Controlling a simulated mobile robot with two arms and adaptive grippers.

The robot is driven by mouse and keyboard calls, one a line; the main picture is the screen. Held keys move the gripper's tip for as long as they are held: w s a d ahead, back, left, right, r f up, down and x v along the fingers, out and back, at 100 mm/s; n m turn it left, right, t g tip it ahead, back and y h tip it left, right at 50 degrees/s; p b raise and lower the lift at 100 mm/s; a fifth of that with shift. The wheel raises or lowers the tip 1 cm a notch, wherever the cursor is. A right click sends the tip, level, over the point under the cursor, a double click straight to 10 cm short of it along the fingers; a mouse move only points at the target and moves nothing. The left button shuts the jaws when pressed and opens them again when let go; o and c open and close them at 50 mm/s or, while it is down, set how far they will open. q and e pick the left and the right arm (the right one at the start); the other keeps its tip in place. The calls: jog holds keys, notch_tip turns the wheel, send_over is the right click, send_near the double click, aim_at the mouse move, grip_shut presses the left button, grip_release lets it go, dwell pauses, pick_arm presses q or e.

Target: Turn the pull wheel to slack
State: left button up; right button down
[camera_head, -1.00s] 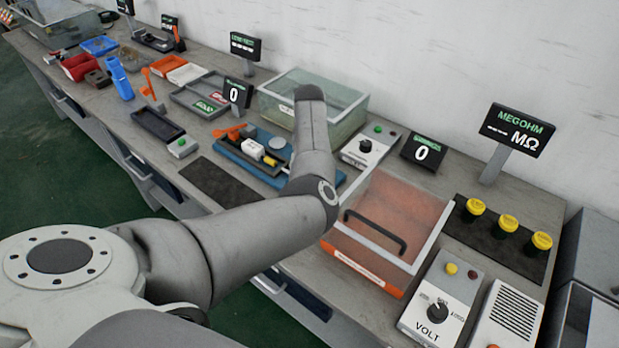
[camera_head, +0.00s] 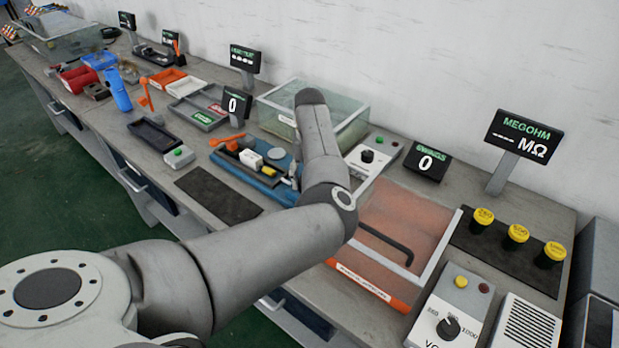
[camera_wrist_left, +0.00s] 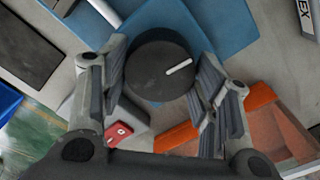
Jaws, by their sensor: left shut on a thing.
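The pull wheel (camera_wrist_left: 160,72) is a dark round knob with a white pointer line, on a blue base (camera_wrist_left: 205,22) in the left wrist view. The line points to the right and slightly up. My left gripper (camera_wrist_left: 163,80) has one finger on each side of the wheel and is shut on it. In the head view my left arm covers the wheel and the gripper. The blue fixture (camera_head: 262,182) there carries a white block, a yellow piece and an orange lever. My right gripper is not in view.
A clear box with an orange front edge (camera_head: 372,288) and a black handle stands right of my arm. A glass bin (camera_head: 340,112) is behind it. Displays reading 0 (camera_head: 425,163) stand along the bench. A dark mat (camera_head: 218,195) lies bare left of the fixture.

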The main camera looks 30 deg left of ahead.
pick_arm(q)
jog(key=o, duration=1)
notch_tip(320, 180, up, 12)
jog(key=shift+r, duration=0.1)
